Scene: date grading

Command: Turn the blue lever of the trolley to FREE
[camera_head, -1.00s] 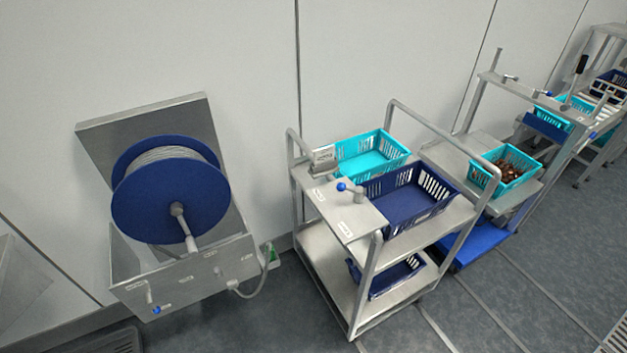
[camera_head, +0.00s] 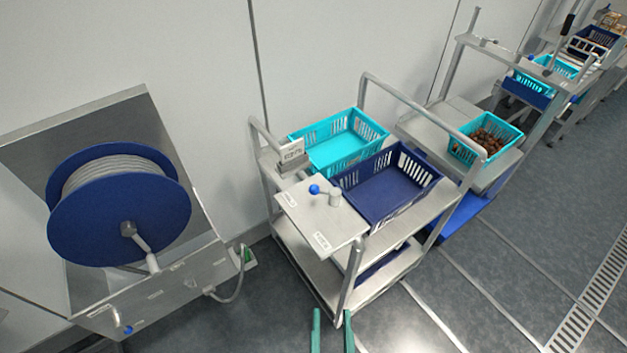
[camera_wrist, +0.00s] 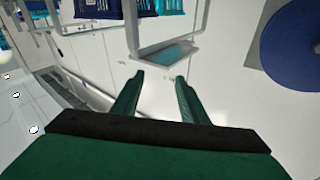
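The trolley (camera_head: 337,248) is a steel cart with two shelves standing against the wall. Its lever is a grey arm with a blue knob (camera_head: 314,189) on the top plate, the knob pointing left. White labels lie on the plate beside the lever, too small to read surely. My gripper (camera_head: 332,314) shows green fingers at the bottom edge of the head view, in front of the trolley and apart from it. In the wrist view my gripper (camera_wrist: 159,76) is open and empty. The lever cannot be made out in the wrist view.
A turquoise basket (camera_head: 341,141) and a dark blue basket (camera_head: 388,187) stand on the trolley's top. A blue hose reel (camera_head: 119,204) stands at left. A second frame with a turquoise crate of dates (camera_head: 486,139) stands behind right. The floor at right is clear.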

